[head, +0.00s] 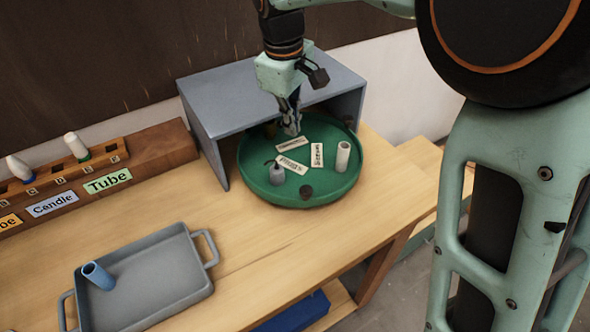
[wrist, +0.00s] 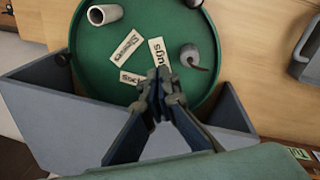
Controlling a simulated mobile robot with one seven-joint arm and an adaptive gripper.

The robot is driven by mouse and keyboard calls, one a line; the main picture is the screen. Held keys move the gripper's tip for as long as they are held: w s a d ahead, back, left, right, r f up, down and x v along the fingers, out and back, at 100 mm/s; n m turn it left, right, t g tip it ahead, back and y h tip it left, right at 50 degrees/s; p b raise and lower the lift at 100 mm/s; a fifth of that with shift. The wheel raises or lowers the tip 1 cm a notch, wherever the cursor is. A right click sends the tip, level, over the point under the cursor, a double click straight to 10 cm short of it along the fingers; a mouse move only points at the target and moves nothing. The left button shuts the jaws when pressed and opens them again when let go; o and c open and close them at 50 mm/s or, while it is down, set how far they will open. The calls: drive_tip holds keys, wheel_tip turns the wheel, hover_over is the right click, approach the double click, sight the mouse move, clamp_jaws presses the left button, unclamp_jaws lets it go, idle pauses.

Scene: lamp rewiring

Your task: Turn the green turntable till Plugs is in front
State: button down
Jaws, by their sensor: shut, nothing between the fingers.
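The green turntable (head: 312,196) stands partly under a grey shelf, its front part in the open. Several pale label cards lie on it. A card in the wrist view (wrist: 160,53) ends in "ugs", partly hidden by my fingers; in the head view the matching card (head: 292,164) seems to lie left of centre, towards the front. My gripper (head: 291,128) is shut and empty, over the turntable's back part by the cards.
The grey shelf (head: 250,92) has a top and side walls around the turntable's back. A grey tray (head: 150,282) with a blue tube (head: 98,275) lies at front left. A wooden rack (head: 150,150) with labels stands at left. Bare table lies between tray and turntable.

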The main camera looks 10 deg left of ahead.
drive_tip(key=s+a+r+n+h+p, duration=0.1)
drive_tip(key=s+a+n+h, duration=0.25)
drive_tip(key=s+n, duration=0.65)
drive_tip(key=s+d+p+x, duration=0.1)
drive_tip(key=x, duration=1)
drive_tip(key=shift+d+r+m+y, duration=0.25)
drive_tip(key=shift+d+m+y, duration=0.1)
drive_tip(key=shift+m, duration=0.05)
drive_tip(key=shift+d, duration=0.2)
